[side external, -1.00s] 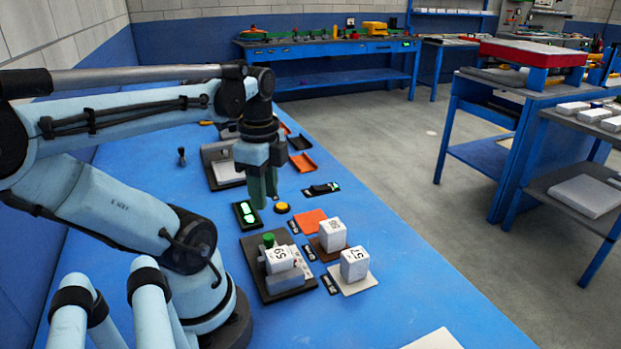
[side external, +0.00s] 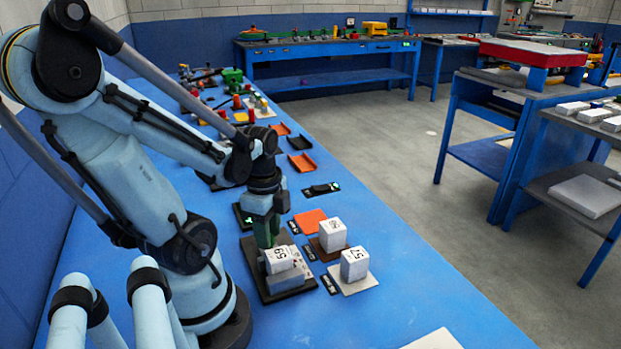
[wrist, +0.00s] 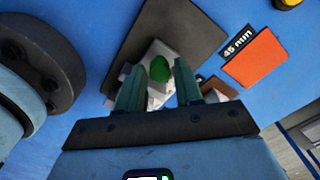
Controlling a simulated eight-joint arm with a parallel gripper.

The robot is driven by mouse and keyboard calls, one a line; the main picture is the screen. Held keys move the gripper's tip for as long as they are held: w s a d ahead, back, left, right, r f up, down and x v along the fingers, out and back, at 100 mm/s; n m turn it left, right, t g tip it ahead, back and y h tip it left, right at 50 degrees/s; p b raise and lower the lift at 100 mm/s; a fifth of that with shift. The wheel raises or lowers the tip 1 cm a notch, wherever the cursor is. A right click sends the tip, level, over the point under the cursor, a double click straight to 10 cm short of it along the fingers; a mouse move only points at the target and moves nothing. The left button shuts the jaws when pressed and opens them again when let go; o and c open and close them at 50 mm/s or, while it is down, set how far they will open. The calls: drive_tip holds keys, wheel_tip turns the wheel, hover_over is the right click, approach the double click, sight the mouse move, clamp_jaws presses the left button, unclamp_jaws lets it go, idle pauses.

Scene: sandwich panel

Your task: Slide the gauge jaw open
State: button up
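The gauge is a grey block-like device on a dark base plate (side external: 262,289). A white numbered block (side external: 280,260) sits at it. The gauge's green knob (wrist: 160,68) shows in the wrist view between my fingers; in the side view it is largely hidden behind them. My gripper (side external: 267,243) points down at the gauge, with its fingertips at knob height. In the wrist view its two green fingers stand apart, one on each side of the knob. A gap shows on both sides, so I see no clear contact. The jaw itself is mostly hidden.
White numbered blocks stand on a brown pad (side external: 320,253) and a pale pad (side external: 347,284) to the right. An empty orange pad (side external: 310,222) with a "45 mm" label (wrist: 237,42) lies behind them. Orange and dark trays lie farther back.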

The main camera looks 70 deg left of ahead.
drive_tip(key=shift+f, duration=0.8)
clamp_jaws()
